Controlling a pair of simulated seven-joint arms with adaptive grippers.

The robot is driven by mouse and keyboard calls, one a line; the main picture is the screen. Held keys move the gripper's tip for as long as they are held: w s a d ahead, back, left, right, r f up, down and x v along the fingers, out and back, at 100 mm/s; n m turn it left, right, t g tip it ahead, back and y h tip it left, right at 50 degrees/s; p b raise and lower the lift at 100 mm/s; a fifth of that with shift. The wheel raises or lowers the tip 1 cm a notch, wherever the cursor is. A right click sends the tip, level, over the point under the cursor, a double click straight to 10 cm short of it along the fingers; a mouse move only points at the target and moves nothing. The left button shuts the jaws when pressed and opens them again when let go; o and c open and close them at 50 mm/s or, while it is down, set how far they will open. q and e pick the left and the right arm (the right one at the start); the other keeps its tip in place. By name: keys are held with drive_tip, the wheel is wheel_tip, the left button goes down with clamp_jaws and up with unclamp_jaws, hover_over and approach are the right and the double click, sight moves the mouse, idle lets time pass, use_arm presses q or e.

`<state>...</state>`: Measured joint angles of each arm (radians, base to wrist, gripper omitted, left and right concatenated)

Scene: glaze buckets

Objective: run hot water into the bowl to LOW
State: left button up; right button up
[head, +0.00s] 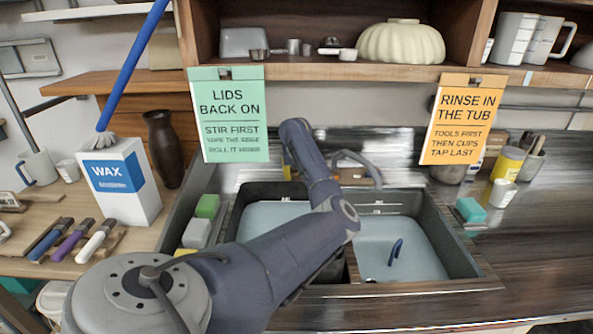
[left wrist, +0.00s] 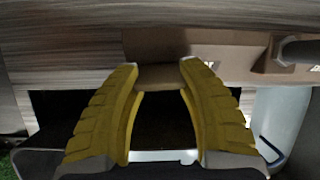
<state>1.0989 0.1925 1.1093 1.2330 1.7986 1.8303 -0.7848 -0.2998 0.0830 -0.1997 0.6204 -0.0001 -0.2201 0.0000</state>
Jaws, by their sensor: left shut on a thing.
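The sink has a left basin (head: 262,222) and a right basin (head: 395,262), both with pale blue-grey inside; I cannot tell the water level. A grey curved tap spout (head: 366,166) stands at the back on a tan base (head: 352,181). It also shows in the left wrist view (left wrist: 298,50). My left gripper (head: 287,165) reaches the back of the sink, mostly hidden behind my arm. In the left wrist view its yellow fingers (left wrist: 160,77) are shut on a tan tap handle (left wrist: 158,79). I see no stream of water. My right gripper is not in view.
A blue hook-shaped thing (head: 396,252) is in the right basin. Green and grey sponges (head: 207,206) sit left of the sink. A wax box (head: 122,182) stands further left. An orange sign (head: 463,122) hangs above right. The right counter front is clear.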

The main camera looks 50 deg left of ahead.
use_arm(q)
drive_tip(key=shift+a+r, duration=0.2)
drive_tip(key=shift+r, duration=0.1)
drive_tip(key=shift+a+r+n+t, duration=0.15)
drive_tip(key=shift+n+t, duration=0.25)
drive_tip(key=shift+n, duration=1.4)
drive_tip(key=shift+c, duration=0.3)
drive_tip(key=o, duration=0.9)
drive_tip(key=shift+a, duration=0.1)
drive_tip(key=shift+c, duration=0.2)
drive_tip(key=o, duration=0.4)
drive_tip(key=shift+s, duration=0.2)
drive_tip(key=shift+o, duration=0.8)
drive_tip(key=shift+w+f, duration=0.1)
drive_tip(key=shift+f, duration=0.15)
drive_tip(key=shift+d+r, duration=0.35)
drive_tip(key=shift+r, duration=0.05)
drive_tip(key=v, duration=1.1)
drive_tip(key=shift+a+r, duration=0.15)
drive_tip(key=shift+a, duration=0.1)
